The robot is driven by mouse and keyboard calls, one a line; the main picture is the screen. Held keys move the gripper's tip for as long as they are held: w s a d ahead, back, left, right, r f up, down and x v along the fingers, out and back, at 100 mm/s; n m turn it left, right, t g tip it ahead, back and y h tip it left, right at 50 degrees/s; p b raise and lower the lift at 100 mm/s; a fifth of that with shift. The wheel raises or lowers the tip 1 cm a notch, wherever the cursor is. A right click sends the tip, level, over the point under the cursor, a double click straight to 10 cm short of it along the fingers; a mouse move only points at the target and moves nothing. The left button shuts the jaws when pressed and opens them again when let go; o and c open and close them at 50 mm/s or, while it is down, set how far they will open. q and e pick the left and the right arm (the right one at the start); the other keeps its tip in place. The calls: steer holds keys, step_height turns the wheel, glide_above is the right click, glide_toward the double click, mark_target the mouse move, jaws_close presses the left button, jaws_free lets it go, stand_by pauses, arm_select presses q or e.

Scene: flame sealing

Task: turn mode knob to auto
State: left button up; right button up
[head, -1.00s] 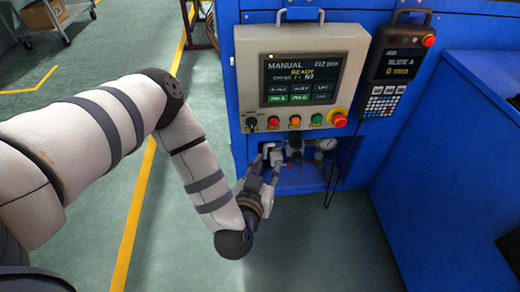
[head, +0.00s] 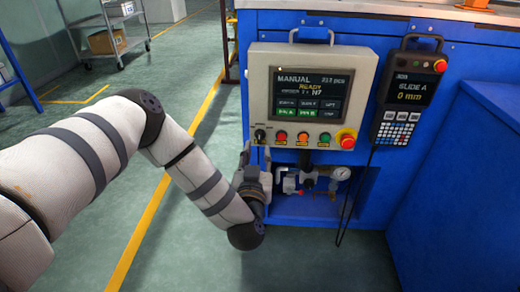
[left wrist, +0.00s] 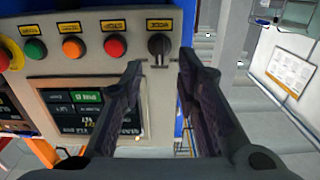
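The black mode knob (head: 260,134) sits at the left end of the button row on the beige control panel (head: 360,70). In the left wrist view the knob (left wrist: 159,44) lies just beyond and between the fingertips, under a yellow label. My left gripper (head: 256,150) is open just below the knob in the head view; its two fingers show apart in the left wrist view (left wrist: 160,65). The fingers look apart from the knob, though the exact gap is hard to tell. My right gripper is not in view.
Red, orange and green buttons (head: 303,136) and a red emergency stop (head: 346,138) lie right of the knob. A handheld pendant (head: 406,90) hangs further right. Valves and a gauge (head: 341,174) fill the recess below.

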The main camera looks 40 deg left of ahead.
mark_target(259, 139)
arm_select(q)
steer(key=x, duration=0.5)
steer(key=shift+w+b, duration=0.1)
steer(key=shift+b, duration=0.2)
steer(key=shift+c, duration=0.3)
jaws_close()
